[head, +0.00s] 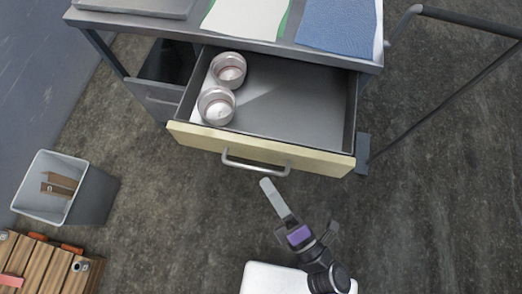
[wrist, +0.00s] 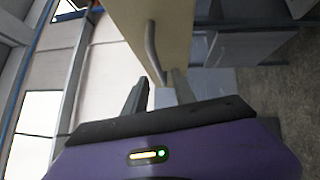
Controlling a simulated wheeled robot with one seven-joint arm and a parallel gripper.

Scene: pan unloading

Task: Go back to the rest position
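My gripper (head: 273,196) is in front of the open drawer (head: 262,152) in the head view, below its handle (head: 256,168) and apart from it. In the wrist view, the two fingers of my gripper (wrist: 160,88) stand apart with nothing held between them. The drawer front (wrist: 165,30) and its handle (wrist: 153,50) show beyond the fingers there. Two round clear containers, a rear one (head: 229,69) and a front one (head: 216,105), stand upright at the left side inside the drawer.
A worktop (head: 150,22) above the drawer bears a white-green cloth (head: 246,16) and a blue cloth (head: 338,25). A grey bin (head: 93,194) and a wooden slatted thing (head: 42,262) are at left. A metal rail (head: 460,20) is at right. The floor right of my arm is clear.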

